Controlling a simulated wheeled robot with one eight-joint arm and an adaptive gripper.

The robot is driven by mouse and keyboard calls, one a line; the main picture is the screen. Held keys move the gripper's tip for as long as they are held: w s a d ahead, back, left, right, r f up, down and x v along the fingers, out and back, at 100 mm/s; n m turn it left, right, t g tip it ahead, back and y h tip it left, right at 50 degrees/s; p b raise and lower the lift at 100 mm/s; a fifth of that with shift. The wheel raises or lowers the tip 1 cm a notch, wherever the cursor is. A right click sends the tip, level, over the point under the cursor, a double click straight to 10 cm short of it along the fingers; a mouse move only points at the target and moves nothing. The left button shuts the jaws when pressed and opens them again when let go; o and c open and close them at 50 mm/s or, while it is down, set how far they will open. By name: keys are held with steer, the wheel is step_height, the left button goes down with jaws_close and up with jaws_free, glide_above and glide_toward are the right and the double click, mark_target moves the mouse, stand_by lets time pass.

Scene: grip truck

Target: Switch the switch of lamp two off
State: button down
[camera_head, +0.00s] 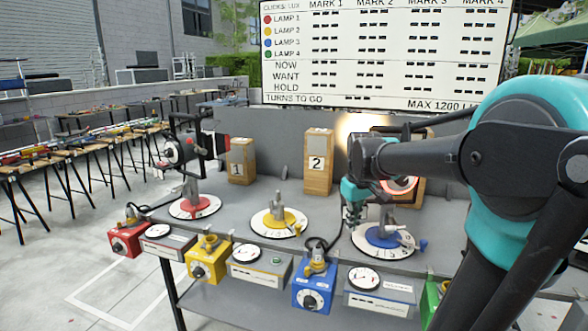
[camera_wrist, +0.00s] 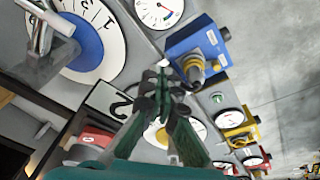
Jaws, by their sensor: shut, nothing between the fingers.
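On the board, lamp two has a yellow dot. The yellow box (camera_head: 203,264) hangs at the bench's front edge, with a dial on its face and a yellow-brown fitting on top. It also shows in the wrist view (camera_wrist: 238,131), at the right. Behind it a grey stand (camera_head: 279,212) stands on a yellow disc (camera_head: 293,229). The switch's on or off position is too small to tell. My gripper (camera_head: 352,215) is shut and empty, near the blue disc (camera_head: 382,237), right of the yellow box. Its closed fingers show mid-picture in the wrist view (camera_wrist: 163,75).
A blue box (camera_head: 312,292) with a cable and a red box (camera_head: 126,241) flank the yellow one. Meter boxes (camera_head: 262,266) sit between them. A dark lamp head (camera_head: 181,149) rises over the red disc (camera_head: 194,208). Wooden blocks (camera_head: 318,161) stand behind. A bright glow shows behind my arm.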

steer(key=s+d+f+m+t, duration=0.2)
steer(key=s+f+m, duration=0.2)
steer(key=s+f, duration=1.2)
step_height(320, 180, down, 2)
steer(key=shift+m, duration=0.4)
